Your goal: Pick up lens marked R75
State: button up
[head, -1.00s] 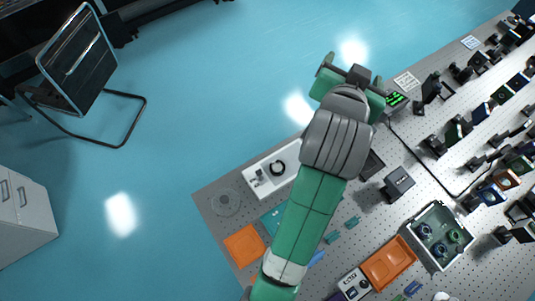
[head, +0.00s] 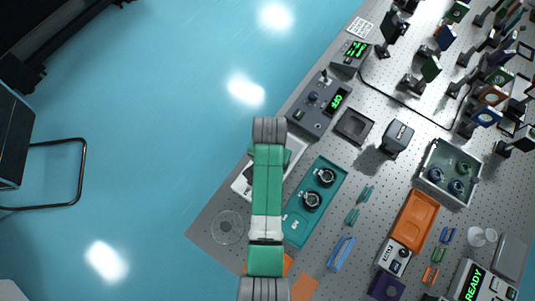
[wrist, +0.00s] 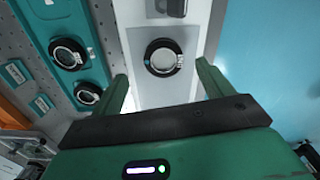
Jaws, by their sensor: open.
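In the wrist view a round lens in a black ring mount (wrist: 163,57) lies on a white tray (wrist: 152,96). Small white marks on its ring are too small to read. My gripper (wrist: 161,76) is open and empty, its two green fingers spread to the left and right of the lens in the picture, apart from it. Two more black-ringed lenses (wrist: 68,54) (wrist: 88,93) sit in a teal tray (wrist: 90,35) to the left; no R75 mark is legible. In the head view my arm hides the lens and most of the white tray (head: 242,186).
The head view shows the teal tray (head: 297,232) right of my arm, and a control box (head: 318,105) with green digits beyond it. An orange tray (head: 415,220) and a grey bin (head: 450,172) stand farther right. Blue floor lies left of the table edge.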

jog(key=f, duration=0.4)
jog(key=shift+a+f, duration=0.25)
jog(key=shift+f, duration=0.05)
jog(key=c, duration=1.2)
jog(key=shift+o, duration=0.2)
